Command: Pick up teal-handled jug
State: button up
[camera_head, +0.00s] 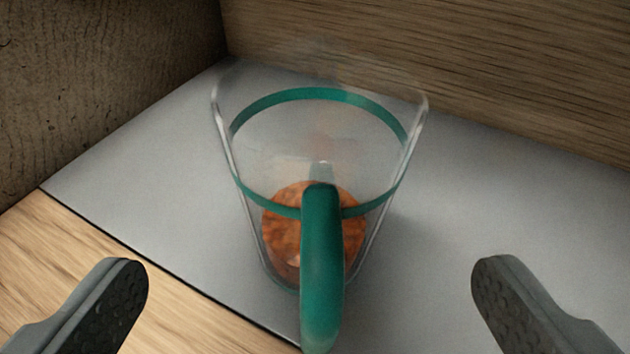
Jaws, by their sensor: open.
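The clear jug (385,225) stands upright on a grey surface in the middle of the view. It has a teal band around its body and a teal handle (321,265) that faces me. Something orange-brown (283,225) shows at the bottom of the jug. My gripper (310,275) is open, with one dark finger at the lower left and one at the lower right. The handle lies between the two fingers, with a wide gap on each side. Neither finger appears to touch the jug.
The jug stands on a grey panel (130,185) beside a light wooden surface (45,265) at the lower left. A brown rough wall (100,75) rises at the left and a wooden wall (450,55) behind the jug. The panel is clear to the right.

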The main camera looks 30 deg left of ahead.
aim_at(319, 207)
jog(key=shift+x, duration=3.4)
jog(key=shift+w+d+r, duration=0.1)
jog(key=shift+w+d, duration=0.05)
jog(key=shift+d, duration=0.05)
jog(key=shift+c, duration=0.4)
jog(key=c, duration=1.1)
